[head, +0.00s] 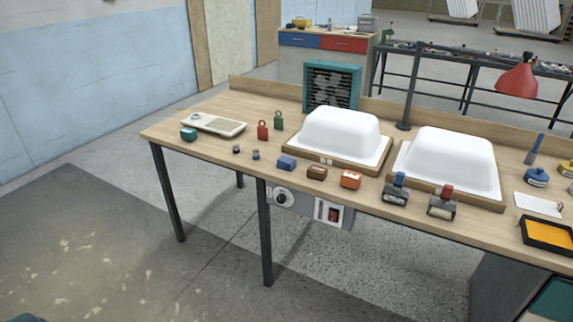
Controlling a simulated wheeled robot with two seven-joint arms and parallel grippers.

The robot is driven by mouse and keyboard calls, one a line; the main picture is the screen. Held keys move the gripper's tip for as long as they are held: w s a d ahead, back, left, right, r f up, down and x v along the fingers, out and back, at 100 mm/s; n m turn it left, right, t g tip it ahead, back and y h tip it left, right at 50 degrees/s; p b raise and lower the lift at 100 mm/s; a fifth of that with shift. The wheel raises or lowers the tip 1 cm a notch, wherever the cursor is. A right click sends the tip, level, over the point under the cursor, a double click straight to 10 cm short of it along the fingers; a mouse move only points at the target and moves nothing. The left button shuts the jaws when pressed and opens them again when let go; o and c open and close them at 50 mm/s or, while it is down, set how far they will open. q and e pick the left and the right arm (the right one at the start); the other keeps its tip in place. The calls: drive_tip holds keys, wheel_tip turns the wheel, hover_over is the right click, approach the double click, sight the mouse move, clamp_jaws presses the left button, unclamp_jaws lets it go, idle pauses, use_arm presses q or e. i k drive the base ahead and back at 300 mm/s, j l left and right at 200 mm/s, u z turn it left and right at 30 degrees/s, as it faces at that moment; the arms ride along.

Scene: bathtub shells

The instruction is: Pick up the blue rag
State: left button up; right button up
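A small blue folded-looking piece (287,163) lies near the front edge of the wooden workbench (215,152), left of a brown piece (317,173) and in front of the left white tub shell (340,135). It looks like the blue rag, but it is too small to tell cloth from a block. Nothing touches it. Neither of my grippers is in view.
An orange block (350,180) and two dark tools (396,190) line the front edge. Red (263,131) and green (278,121) padlock-shaped pieces stand behind the blue piece. A right tub shell (450,160) and red lamp (517,82) stand rightward. Floor in front is open.

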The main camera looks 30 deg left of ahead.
sight(288, 164)
drive_tip(key=i+j, duration=0.2)
drive_tip(key=j, duration=0.15)
drive_tip(key=i+j, duration=0.15)
drive_tip(key=j, duration=0.2)
drive_tip(key=i+j, duration=0.2)
drive_tip(key=j, duration=0.2)
drive_tip(key=i+j, duration=0.15)
drive_tip(key=j, duration=0.2)
drive_tip(key=i+j, duration=0.2)
drive_tip(key=j, duration=0.15)
drive_tip(key=i+j, duration=0.15)
drive_tip(key=j, duration=0.2)
drive_tip(key=i+j, duration=0.2)
drive_tip(key=j, duration=0.15)
